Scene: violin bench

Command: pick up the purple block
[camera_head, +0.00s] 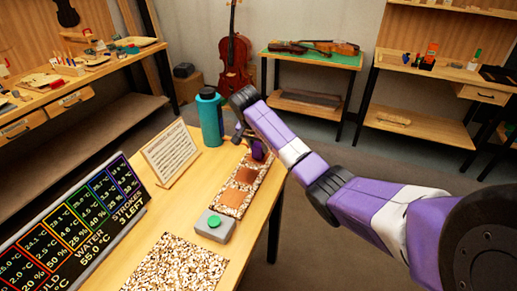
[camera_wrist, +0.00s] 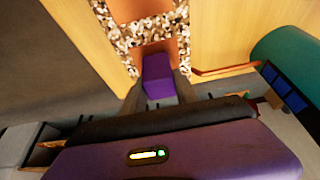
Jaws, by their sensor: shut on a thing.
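The purple block (camera_wrist: 157,74) sits between the two fingers of my gripper (camera_wrist: 159,88) in the wrist view. My gripper is shut on it. In the head view the block (camera_head: 259,150) shows as a small dark purple shape below my gripper (camera_head: 249,143), at the far end of a pebbled strip (camera_head: 232,211) with orange-brown squares. I cannot tell whether the block touches the strip or hangs just above it.
A teal bottle (camera_head: 210,118) stands close to the left of my gripper. A grey box with a green button (camera_head: 214,222), a framed sheet (camera_head: 170,153), a display board (camera_head: 75,225) and a pebbled mat (camera_head: 178,265) share the wooden table (camera_head: 262,215).

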